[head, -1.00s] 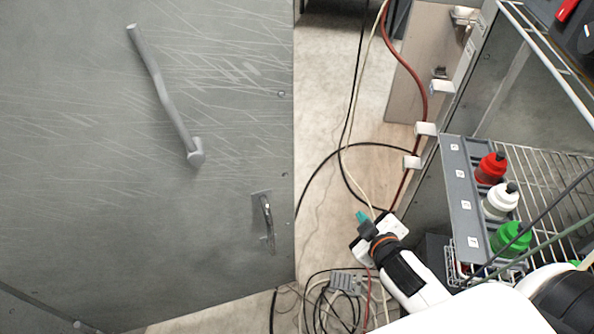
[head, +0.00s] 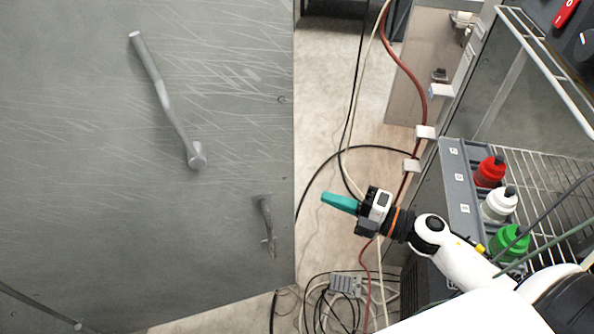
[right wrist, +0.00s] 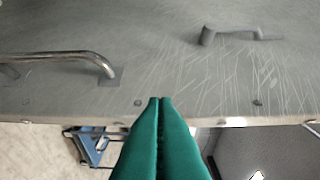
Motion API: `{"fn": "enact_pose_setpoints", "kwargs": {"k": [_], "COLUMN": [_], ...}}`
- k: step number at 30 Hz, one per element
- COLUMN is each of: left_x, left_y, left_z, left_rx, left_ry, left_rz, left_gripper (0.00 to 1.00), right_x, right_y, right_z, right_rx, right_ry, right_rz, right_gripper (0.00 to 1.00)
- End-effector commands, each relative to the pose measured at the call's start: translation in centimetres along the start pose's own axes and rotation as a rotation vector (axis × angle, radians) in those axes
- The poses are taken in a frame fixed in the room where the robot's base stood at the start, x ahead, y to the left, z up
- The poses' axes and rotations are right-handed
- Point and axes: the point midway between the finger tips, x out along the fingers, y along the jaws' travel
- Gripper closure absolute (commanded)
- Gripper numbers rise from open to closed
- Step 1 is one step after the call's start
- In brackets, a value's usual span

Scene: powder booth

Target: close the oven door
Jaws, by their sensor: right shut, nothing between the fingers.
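The oven door (head: 80,180) is a large scratched grey metal panel filling the left of the head view. It carries a long bar handle (head: 165,100) and a smaller latch handle (head: 265,225) near its right edge. My right gripper (head: 326,198), with teal fingers, is shut and empty just right of the door's edge, apart from the latch handle in the picture. In the right wrist view, the shut fingertips (right wrist: 160,100) overlap the door's lower edge (right wrist: 220,80), between two handles. I cannot tell if they touch it. The left gripper is not in view.
A wire shelf (head: 545,170) with red (head: 490,172), white (head: 499,204) and green (head: 510,243) bottles stands at the right. Black cables and a red hose (head: 424,95) run down the gap, and a power strip (head: 346,284) lies on the floor.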

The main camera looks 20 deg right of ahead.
Motion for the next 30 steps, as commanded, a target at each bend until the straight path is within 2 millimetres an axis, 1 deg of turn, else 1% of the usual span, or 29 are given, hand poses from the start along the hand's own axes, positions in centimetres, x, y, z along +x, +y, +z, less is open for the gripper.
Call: {"fn": "enact_pose_setpoints", "kwargs": {"k": [1, 11, 12, 18, 22, 30], "left_x": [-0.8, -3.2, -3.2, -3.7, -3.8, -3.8], "left_y": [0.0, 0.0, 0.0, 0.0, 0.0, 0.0], "left_z": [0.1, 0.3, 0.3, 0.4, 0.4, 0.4], "left_rx": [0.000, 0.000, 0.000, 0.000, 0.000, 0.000], "left_ry": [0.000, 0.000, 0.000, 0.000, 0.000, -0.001], "left_rz": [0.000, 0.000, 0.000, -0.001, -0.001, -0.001], "left_gripper": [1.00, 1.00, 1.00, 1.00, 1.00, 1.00], "right_x": [1.1, 7.8, 8.2, 9.7, 10.1, 10.2], "right_y": [-0.5, -0.6, -0.4, -0.2, -0.1, 0.0], "right_z": [-0.1, -0.1, -0.8, -2.5, -2.9, -2.9], "right_rx": [-0.001, 0.000, 0.000, 0.001, 0.001, 0.001], "right_ry": [0.001, 0.002, 0.005, 0.003, 0.003, 0.002], "right_rz": [-0.004, -0.004, -0.003, -0.001, -0.001, -0.001], "right_gripper": [1.00, 1.00, 1.00, 1.00, 1.00, 1.00]}}
